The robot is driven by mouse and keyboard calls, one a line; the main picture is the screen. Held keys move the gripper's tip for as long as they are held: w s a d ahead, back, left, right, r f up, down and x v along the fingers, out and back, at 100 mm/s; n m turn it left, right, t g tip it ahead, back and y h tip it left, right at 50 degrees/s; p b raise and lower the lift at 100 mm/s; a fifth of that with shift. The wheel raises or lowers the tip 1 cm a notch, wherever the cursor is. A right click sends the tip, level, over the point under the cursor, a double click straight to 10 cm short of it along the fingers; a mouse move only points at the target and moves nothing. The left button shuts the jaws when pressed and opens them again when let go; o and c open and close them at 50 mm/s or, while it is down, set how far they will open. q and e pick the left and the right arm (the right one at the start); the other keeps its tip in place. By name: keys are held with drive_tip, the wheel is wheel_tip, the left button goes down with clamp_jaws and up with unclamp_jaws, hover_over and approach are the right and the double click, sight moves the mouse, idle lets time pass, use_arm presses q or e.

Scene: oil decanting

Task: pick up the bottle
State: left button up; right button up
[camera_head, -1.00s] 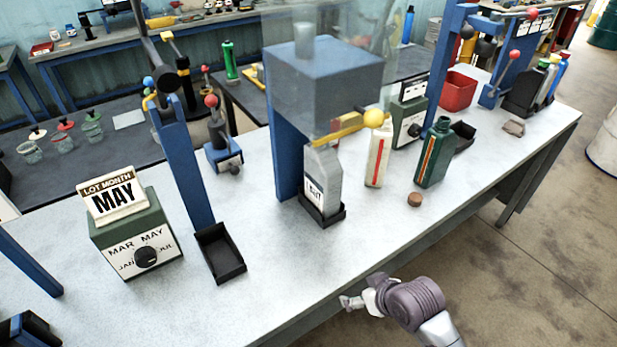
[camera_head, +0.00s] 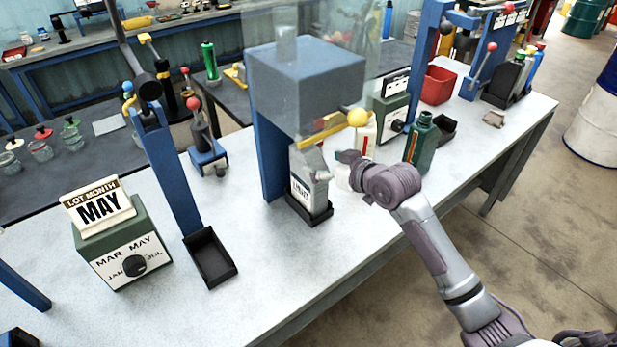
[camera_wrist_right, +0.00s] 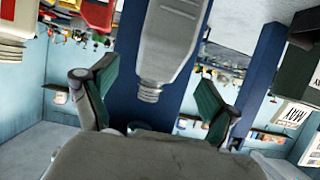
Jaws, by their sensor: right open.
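A grey bottle (camera_head: 302,189) with a white label stands upright in a small black tray (camera_head: 318,217) under the blue dispensing stand. My right gripper (camera_head: 330,169) is at the bottle's upper right side in the head view, its fingers open and partly over the bottle's top. In the right wrist view the picture is inverted, and the grey bottle (camera_wrist_right: 170,45) points its neck downward between the two spread green-padded fingers (camera_wrist_right: 158,78). I cannot tell whether a finger touches it. My left gripper is not in view.
A white bottle with a red stripe (camera_head: 367,138) and a dark green bottle (camera_head: 421,145) stand close behind my right gripper. A yellow lever with a ball (camera_head: 357,117) is just above the grey bottle.

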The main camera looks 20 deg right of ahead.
sight(315, 159)
drive_tip(key=shift+x, duration=0.8)
drive_tip(key=shift+w+a, duration=0.15)
drive_tip(key=shift+w, duration=0.05)
drive_tip(key=p+x, duration=0.2)
drive_tip(key=x, duration=0.2)
drive_tip(key=shift+w, duration=0.15)
drive_tip(key=shift+w+f, duration=0.2)
drive_tip(key=shift+s, duration=0.1)
drive_tip(key=shift+c, duration=0.5)
clamp_jaws()
drive_tip(key=shift+r, duration=0.2)
